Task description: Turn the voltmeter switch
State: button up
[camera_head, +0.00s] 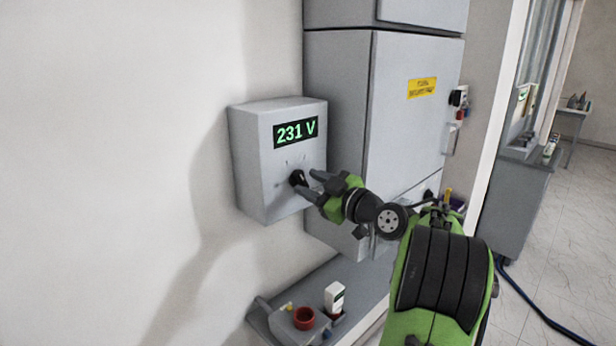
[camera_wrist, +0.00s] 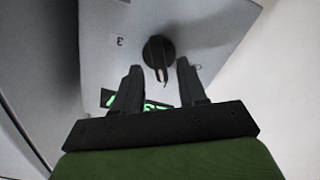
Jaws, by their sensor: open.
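The voltmeter (camera_head: 277,158) is a grey box on the white wall, with a green "231 V" on its black display (camera_head: 296,132). Its black rotary switch (camera_head: 297,178) sits on the front face below the display. The switch also shows in the wrist view (camera_wrist: 158,52), with a pale mark on it and a "3" printed beside it. My gripper (camera_head: 308,184) is open, its two fingers pointing at the switch. In the wrist view the fingertips (camera_wrist: 158,68) lie apart on either side of the switch's lower end; I cannot tell whether they touch it. The display is partly hidden behind the fingers there.
A tall grey cabinet (camera_head: 410,115) with a yellow label stands right behind the voltmeter. The wall left of the voltmeter is bare.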

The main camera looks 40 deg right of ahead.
jog(key=shift+w, duration=0.85)
jog(key=shift+c, duration=0.3)
grip_shut()
jog(key=shift+m, duration=0.3)
jog(key=m, duration=0.5)
jog(key=shift+d, duration=0.1)
jog(key=m+p, duration=0.1)
jog(key=m, duration=0.5)
jog(key=shift+d, duration=0.1)
